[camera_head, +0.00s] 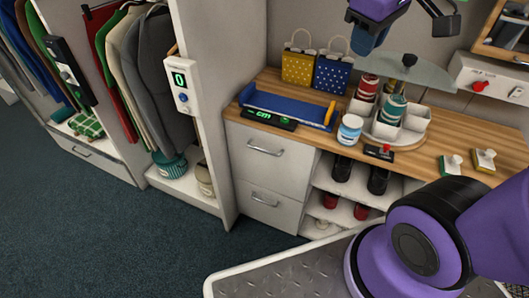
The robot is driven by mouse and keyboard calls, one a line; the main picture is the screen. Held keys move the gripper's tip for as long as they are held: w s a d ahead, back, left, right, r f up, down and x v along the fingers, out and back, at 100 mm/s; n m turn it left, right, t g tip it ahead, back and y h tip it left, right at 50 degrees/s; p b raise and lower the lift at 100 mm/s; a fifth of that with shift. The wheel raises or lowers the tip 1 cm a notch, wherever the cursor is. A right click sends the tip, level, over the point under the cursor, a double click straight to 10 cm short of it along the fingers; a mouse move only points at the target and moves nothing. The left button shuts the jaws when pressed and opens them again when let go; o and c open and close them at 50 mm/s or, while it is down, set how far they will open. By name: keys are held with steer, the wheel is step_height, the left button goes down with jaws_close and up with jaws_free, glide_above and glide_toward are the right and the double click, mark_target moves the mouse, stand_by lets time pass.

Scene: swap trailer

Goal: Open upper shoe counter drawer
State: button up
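The shoe counter has a wooden top (330,158) and stands in the middle of the head view. Its upper drawer (262,150) has a white front and a metal bar handle (264,151), and it is shut. The lower drawer (268,200) beneath it is also shut. Open shelves with dark and red shoes are to the right of the drawers. What seems to be the end of my arm with my gripper (370,36) shows at the top edge, above the counter and well apart from the drawer handle. It is cut off by the frame, so its fingers cannot be made out.
A blue tray (288,108), a green-lit display (268,119), two gift bags, a white jar (349,130) and a divided carousel (398,125) stand on the counter. A wardrobe (150,90) with hanging clothes is at left. Dark carpet (120,235) in front is clear.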

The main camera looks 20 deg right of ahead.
steer(key=w+a+f+n+g+h, duration=0.1)
steer(key=w+f+n+g+h, duration=0.1)
steer(key=w+f+n, duration=0.35)
steer(key=w+a+f+n+g+h, duration=0.1)
steer(key=w+a+f+n+h, duration=0.15)
steer(key=w, duration=0.55)
steer(key=n+t+h, duration=0.2)
steer(key=n+h, duration=0.5)
steer(key=n, duration=1.2)
glide_above(265, 151)
steer(key=s+a, duration=0.3)
steer(key=a, duration=0.3)
step_height(265, 151, down, 28)
steer(key=a+f+n+t+h, duration=0.1)
steer(key=a+f+n+t, duration=0.1)
steer(key=f+n, duration=0.45)
steer(key=a+f+n+t+h, duration=0.15)
steer(key=f+n, duration=0.25)
steer(key=f, duration=0.6)
steer(key=shift+m+t+y, duration=0.25)
steer(key=shift+t+y, duration=0.25)
steer(key=shift+t, duration=0.05)
steer(key=x, duration=1)
steer(key=shift+s+d+f, duration=0.25)
steer(key=shift+d, duration=0.05)
jaws_close()
